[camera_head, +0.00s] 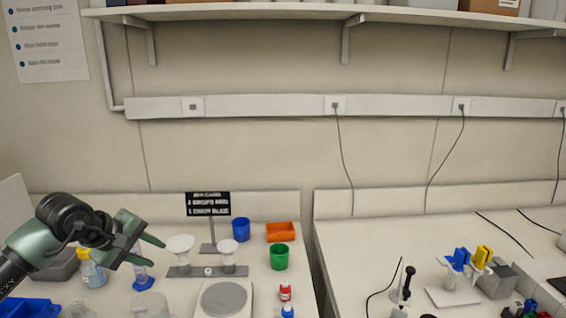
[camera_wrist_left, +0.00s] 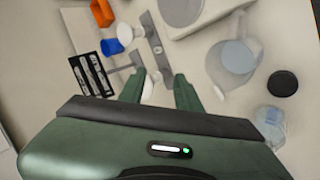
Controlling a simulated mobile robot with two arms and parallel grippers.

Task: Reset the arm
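My left gripper (camera_head: 156,254) comes in from the left in the head view, above the left part of the bench. Its two green fingers are spread apart with nothing between them. The left wrist view shows the same open fingers (camera_wrist_left: 160,84) above the bench, with the funnel stand (camera_wrist_left: 152,48) beyond them. My right gripper is in neither view.
The left bench holds a funnel stand (camera_head: 190,271), a sign (camera_head: 208,204), a blue cup (camera_head: 241,229), a green cup (camera_head: 280,257), an orange bin (camera_head: 281,232), a scale (camera_head: 224,299) and a yellow-capped bottle (camera_head: 92,271). A pipette stand (camera_head: 453,297) is on the right bench. A shelf (camera_head: 300,14) runs above.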

